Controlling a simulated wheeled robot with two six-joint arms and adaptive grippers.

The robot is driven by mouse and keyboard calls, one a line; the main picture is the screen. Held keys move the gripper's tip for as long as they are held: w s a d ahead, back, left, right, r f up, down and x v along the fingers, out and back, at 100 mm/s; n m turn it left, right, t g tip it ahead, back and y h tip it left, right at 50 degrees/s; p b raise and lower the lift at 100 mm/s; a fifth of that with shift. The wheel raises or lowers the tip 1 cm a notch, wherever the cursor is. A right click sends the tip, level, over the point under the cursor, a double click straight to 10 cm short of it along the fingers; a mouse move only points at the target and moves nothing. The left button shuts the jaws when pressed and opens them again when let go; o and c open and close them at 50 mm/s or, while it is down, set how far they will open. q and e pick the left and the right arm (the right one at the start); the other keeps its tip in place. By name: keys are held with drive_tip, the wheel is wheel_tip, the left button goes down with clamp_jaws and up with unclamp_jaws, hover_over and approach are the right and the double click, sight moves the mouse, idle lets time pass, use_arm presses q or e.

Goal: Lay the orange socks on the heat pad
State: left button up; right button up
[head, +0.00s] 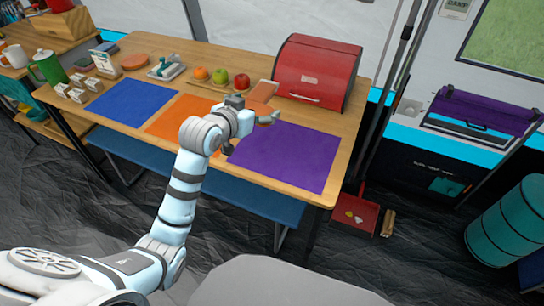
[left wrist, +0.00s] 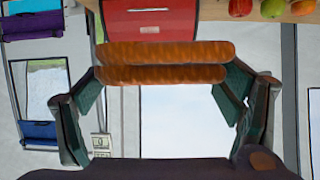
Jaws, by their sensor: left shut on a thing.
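A blue mat (head: 130,103) lies at the left. I cannot tell which surface is the heat pad. My right gripper is not in view.
A red bread box (head: 318,72) stands at the back right of the table. Apples (head: 241,81) and an orange (head: 201,73) sit behind the mats. Small white blocks (head: 77,95) and a green mug (head: 49,67) are at the left. The purple mat is bare.

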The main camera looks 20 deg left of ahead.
sight(258, 162)
use_arm(q)
wheel_tip(258, 162, down, 18)
drive_tip(key=b, duration=0.6)
drive_tip(key=shift+r, duration=0.2)
drive_tip(key=shift+f, duration=0.1)
drive_tip(key=o, duration=1.3)
